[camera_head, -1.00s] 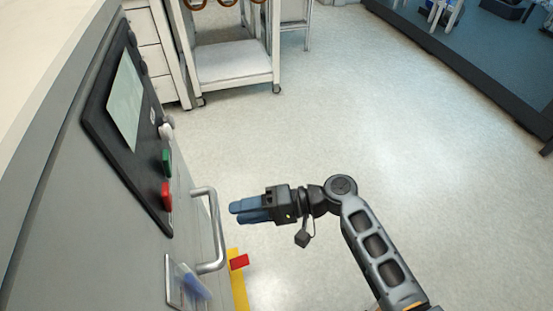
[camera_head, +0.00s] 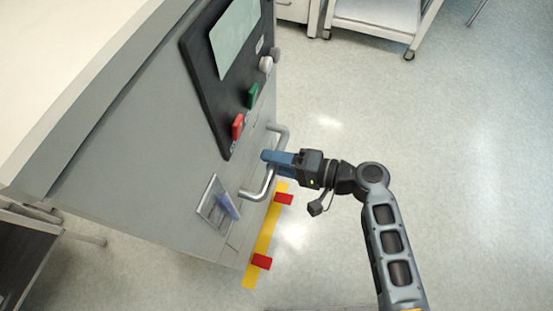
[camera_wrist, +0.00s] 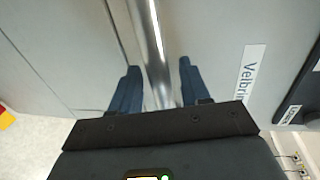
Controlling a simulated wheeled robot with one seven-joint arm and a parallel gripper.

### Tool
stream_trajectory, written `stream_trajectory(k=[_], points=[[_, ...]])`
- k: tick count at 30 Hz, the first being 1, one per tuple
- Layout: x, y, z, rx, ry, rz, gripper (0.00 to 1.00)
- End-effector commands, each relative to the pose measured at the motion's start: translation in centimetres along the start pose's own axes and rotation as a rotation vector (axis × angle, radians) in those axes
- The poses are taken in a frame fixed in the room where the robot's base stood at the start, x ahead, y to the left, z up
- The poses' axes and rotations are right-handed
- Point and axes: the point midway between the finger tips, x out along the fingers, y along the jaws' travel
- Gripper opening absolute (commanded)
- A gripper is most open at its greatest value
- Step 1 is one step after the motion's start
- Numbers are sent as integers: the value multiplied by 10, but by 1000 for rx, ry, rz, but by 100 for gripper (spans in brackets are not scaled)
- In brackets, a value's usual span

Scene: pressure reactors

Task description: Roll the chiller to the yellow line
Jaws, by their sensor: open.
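The chiller (camera_head: 130,150) is a large grey cabinet at the left of the head view. It has a dark control panel with a screen, a green button and a red button. A metal bar handle (camera_head: 264,187) stands out from its face. My gripper (camera_head: 272,160) is at the handle with blue fingers open. In the wrist view, the handle bar (camera_wrist: 156,50) runs between the two spread fingers (camera_wrist: 158,88). The yellow line (camera_head: 265,240) lies on the floor beside the chiller's lower edge, with two red marks (camera_head: 262,262) on it; part of it may be hidden.
A white cart (camera_head: 380,20) on casters stands at the top, beside white drawers (camera_head: 298,10). A dark piece of furniture (camera_head: 25,245) is at the lower left. The pale floor (camera_head: 450,130) to the right is clear.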

Motion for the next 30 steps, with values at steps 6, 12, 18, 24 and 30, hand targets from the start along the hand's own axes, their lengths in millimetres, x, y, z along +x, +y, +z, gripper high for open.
stream_trajectory(k=[6,12,18,24,30], points=[[1,0,0,0,0,0,46],[1,0,0,0,0,0,30],[0,0,0,0,0,0,11],[0,0,0,0,0,0,0],[0,0,0,0,0,0,0]])
